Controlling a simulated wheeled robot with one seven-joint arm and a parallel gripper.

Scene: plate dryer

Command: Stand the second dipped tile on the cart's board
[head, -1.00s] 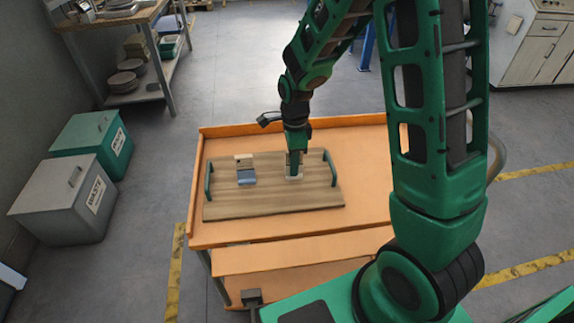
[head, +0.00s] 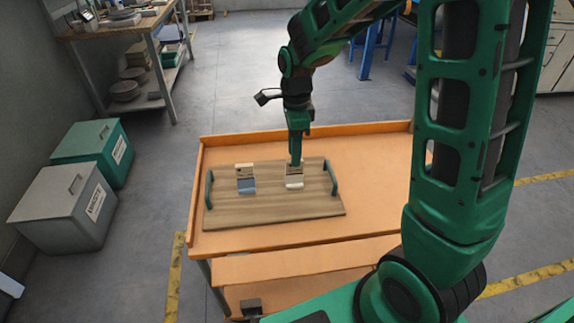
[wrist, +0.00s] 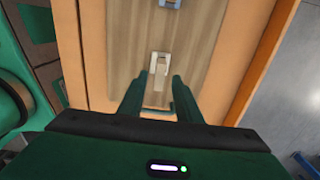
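The wooden board (head: 270,207) with green handles lies on the orange cart. A tile with a pale, whitish lower part (head: 294,183) is on the board, right of its middle. A second tile with a blue lower part (head: 247,186) is to its left. Both look upright or leaning; the exact tilt is hard to tell. My gripper (head: 295,163) is just above and behind the pale tile. In the wrist view my gripper (wrist: 156,82) has its fingers spread, with the pale tile (wrist: 160,60) beyond the fingertips and apart from them. The blue tile (wrist: 168,3) is at the top edge.
The orange cart top (head: 375,185) is clear to the right of the board. Two lidded bins, green (head: 92,141) and grey (head: 60,203), stand on the floor at left. A workbench (head: 130,22) with stacked plates is at the back left.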

